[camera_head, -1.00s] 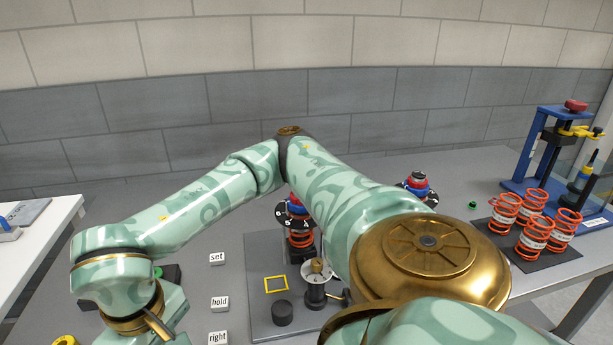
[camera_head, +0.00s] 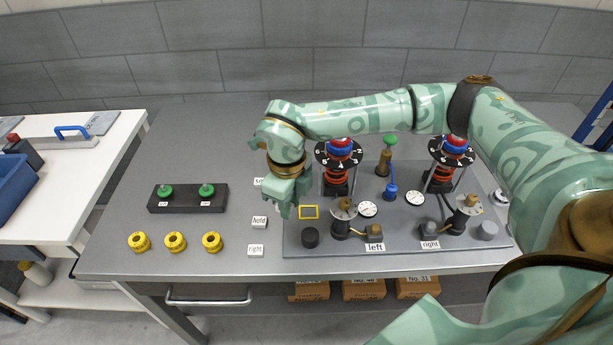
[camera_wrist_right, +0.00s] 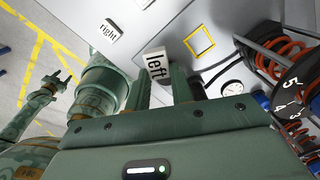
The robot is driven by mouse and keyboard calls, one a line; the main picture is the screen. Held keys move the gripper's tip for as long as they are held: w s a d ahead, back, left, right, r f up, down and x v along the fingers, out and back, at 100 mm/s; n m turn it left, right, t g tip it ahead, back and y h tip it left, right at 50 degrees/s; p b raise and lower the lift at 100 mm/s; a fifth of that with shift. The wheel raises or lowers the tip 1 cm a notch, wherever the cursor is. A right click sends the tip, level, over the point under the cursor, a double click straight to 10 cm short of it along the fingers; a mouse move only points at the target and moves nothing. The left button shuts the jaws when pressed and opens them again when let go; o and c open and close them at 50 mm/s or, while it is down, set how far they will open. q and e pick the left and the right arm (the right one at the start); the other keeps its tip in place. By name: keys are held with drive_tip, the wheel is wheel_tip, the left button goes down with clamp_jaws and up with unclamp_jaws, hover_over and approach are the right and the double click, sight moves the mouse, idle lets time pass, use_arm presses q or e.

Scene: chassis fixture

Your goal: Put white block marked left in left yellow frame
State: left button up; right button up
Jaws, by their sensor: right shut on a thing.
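My right gripper (camera_head: 286,206) reaches across from the right and points down just left of the left yellow frame (camera_head: 309,212). In the right wrist view it is shut on the white block marked left (camera_wrist_right: 155,64), whose lettered face shows between the fingers. The block is hidden in the head view. The yellow frame is an empty outline on the grey fixture plate (camera_head: 340,247); it also shows beyond the block in the right wrist view (camera_wrist_right: 200,42). My left gripper (camera_wrist_right: 60,82) shows small at the left of the wrist view, fingers apart and empty.
White blocks marked hold (camera_head: 260,222) and right (camera_head: 256,250) stand left of the plate; the set block (camera_head: 258,181) is partly hidden. A black cylinder (camera_head: 310,237) stands just in front of the frame. A spring post (camera_head: 338,170) rises behind it.

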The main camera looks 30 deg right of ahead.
drive_tip(key=w+d+m+p, duration=0.1)
drive_tip(key=m+p, duration=0.1)
drive_tip(key=m, duration=0.7)
drive_tip(key=w+d+f+m+p, duration=0.1)
drive_tip(key=d+m+p, duration=0.1)
drive_tip(key=m, duration=0.8)
drive_tip(key=w+d+m+p, duration=0.1)
drive_tip(key=m+p, duration=0.3)
drive_tip(key=m, duration=0.5)
drive_tip(key=shift+w+d+f+m, duration=0.25)
drive_tip(key=shift+d+f+m, duration=0.15)
drive_tip(key=shift+d, duration=0.25)
drive_tip(key=shift+d+f+m, duration=0.1)
drive_tip(key=shift+m, duration=0.4)
drive_tip(key=shift+f, duration=0.2)
wheel_tip(320, 180, down, 4)
drive_tip(key=b, duration=0.4)
drive_tip(key=shift+r, duration=0.15)
drive_tip(key=shift+r, duration=0.1)
drive_tip(key=shift+p, duration=0.55)
